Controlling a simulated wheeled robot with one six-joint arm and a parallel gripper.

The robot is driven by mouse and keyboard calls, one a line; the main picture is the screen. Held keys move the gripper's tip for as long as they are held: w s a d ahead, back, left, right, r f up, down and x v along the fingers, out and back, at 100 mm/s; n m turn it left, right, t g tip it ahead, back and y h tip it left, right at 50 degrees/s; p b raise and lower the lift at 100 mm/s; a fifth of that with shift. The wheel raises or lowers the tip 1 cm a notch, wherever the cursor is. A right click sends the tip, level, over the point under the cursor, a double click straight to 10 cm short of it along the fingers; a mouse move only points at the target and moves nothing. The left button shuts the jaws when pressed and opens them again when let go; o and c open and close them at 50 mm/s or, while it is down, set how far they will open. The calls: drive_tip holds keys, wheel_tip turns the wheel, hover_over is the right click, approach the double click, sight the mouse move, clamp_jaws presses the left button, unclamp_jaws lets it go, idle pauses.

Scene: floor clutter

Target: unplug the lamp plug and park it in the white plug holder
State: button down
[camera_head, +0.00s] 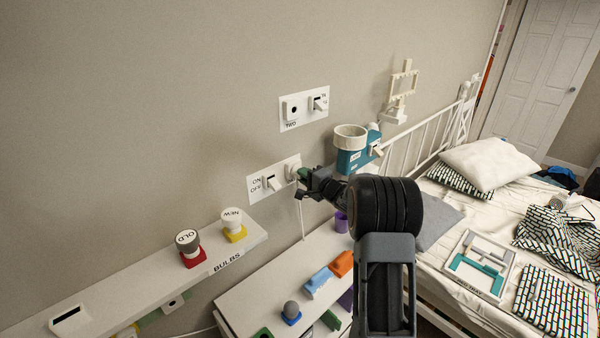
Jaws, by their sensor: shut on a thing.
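The lower wall plate (256,196) is marked ON and OFF and has a switch at its left. A whitish plug (291,169) sits at the plate's right end, and a pale cord (301,218) hangs below it. My gripper (302,175) is at the plug from the right, shut on it; the fingers partly hide the plug. I cannot tell whether the plug's pins are in the socket. I cannot clearly pick out the white plug holder; a white round cup (350,132) on a teal wall box stands right of my gripper.
An upper wall plate (290,124) marked TWO is above. A shelf (120,275) with two bulbs is at left. A dresser (262,292) with several coloured items is below. The bed (455,235) with a tray is at right, behind my arm.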

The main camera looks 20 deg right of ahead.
drive_tip(key=shift+s+d+p, duration=0.2)
drive_tip(key=shift+s+p, duration=0.15)
drive_tip(key=shift+s, duration=0.2)
drive_tip(key=shift+p+v, duration=0.3)
drive_tip(key=shift+v, duration=0.85)
